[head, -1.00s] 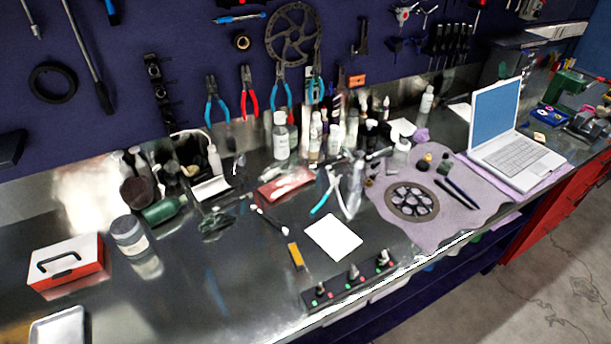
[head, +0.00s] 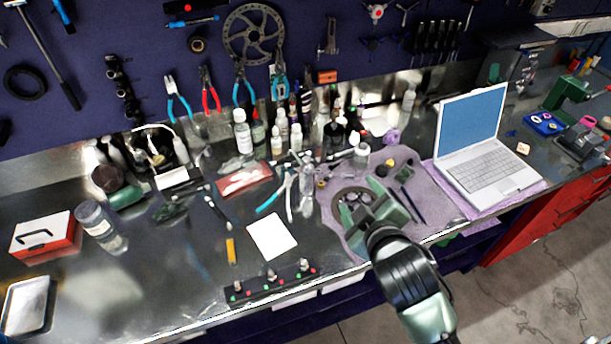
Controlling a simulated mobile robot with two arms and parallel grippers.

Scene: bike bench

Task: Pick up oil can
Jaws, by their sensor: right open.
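I cannot tell for certain which item is the oil can. Several bottles and small containers (head: 243,134) stand in a cluster along the back of the bench, partly hiding one another. A slim clear bottle-like thing (head: 306,190) stands in front of them, left of the purple mat. My right gripper (head: 372,200) is open and empty, with greenish fingers over the mat. It covers part of the dark round chainring there. My left gripper is not in view.
The purple mat (head: 440,207) also holds dark tools. An open laptop (head: 490,172) is to its right. A white card (head: 272,236), a switch strip (head: 270,283), a red-white box (head: 45,235) and a grey-lidded jar (head: 98,225) are on the left.

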